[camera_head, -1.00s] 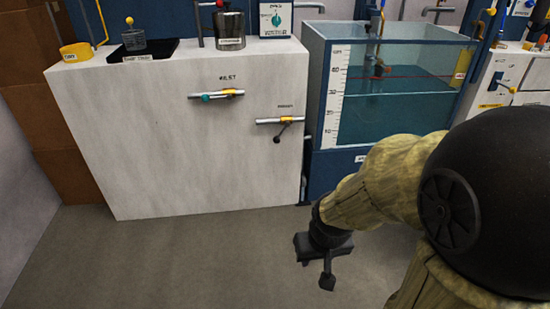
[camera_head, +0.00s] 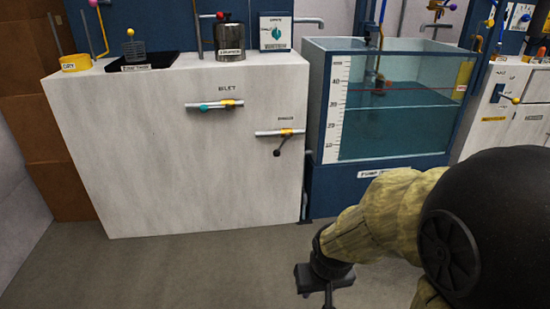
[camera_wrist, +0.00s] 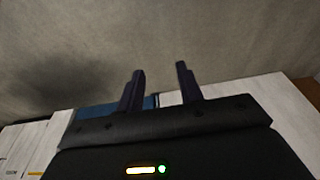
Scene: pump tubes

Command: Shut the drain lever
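The lower lever on the white cabinet front has a yellow valve body (camera_head: 286,132) on a short grey pipe. Its dark handle slants down and a little left, ending in a dark knob (camera_head: 277,152); the small label above it is too blurred to read surely, but it looks like the drain lever. My gripper (camera_head: 326,291) is low at the bottom right, in front of the cabinet and tank and well apart from the lever. In the wrist view my gripper (camera_wrist: 158,72) has its two dark fingers spread, with nothing between them.
The inlet valve (camera_head: 221,105), with a teal knob, sits higher left on the white cabinet (camera_head: 170,150). A glass water tank (camera_head: 340,100) stands right of the cabinet. A pot (camera_head: 230,42) and a yellow ring (camera_head: 75,63) are on top. The floor in front is clear.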

